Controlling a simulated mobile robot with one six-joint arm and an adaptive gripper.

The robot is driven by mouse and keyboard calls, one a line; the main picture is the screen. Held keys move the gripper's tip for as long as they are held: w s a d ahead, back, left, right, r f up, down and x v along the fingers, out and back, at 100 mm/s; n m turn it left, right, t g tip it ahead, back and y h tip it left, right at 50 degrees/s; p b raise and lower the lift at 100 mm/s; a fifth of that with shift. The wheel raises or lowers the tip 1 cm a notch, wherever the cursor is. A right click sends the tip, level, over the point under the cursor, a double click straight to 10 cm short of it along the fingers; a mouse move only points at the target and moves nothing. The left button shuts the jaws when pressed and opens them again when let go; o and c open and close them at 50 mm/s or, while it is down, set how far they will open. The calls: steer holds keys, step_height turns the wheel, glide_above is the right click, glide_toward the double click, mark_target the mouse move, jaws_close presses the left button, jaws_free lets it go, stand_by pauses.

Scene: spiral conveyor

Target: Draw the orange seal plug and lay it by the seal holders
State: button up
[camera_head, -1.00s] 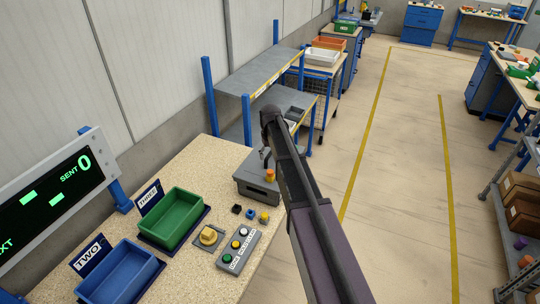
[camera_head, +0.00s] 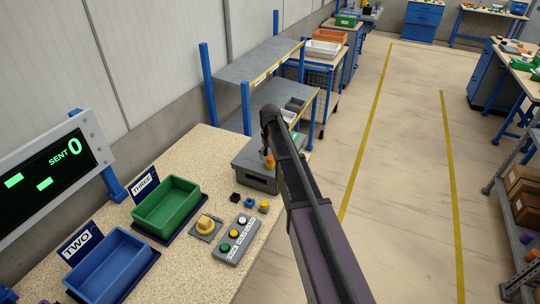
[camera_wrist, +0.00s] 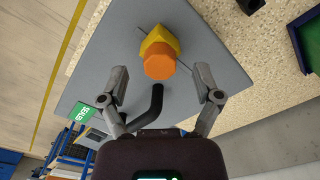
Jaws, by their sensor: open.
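The orange seal plug (camera_head: 270,162) stands on a grey box (camera_head: 257,180) at the bench's far right. In the wrist view the plug (camera_wrist: 160,64) shows its many-sided orange end, with a yellow part (camera_wrist: 160,40) behind it. My gripper (camera_wrist: 160,84) is open, with its fingers spread on either side, just short of the plug and not touching it. In the head view my arm hides most of the gripper. A green sign that appears to read SEALS (camera_wrist: 83,112) stands at the grey surface's edge. I cannot make out the seal holders for certain.
A curved black bar (camera_wrist: 150,108) rises close to my fingers. Small black, blue and yellow pieces (camera_head: 250,202), a yellow knob (camera_head: 206,224) and a button box (camera_head: 237,240) sit nearby. Green (camera_head: 166,205) and blue (camera_head: 110,266) bins stand left; a shelf rack (camera_head: 262,62) stands behind.

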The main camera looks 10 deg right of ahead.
steer(key=shift+f+b, duration=0.65)
steer(key=shift+f, duration=0.3)
steer(key=shift+r, duration=0.1)
jaws_close()
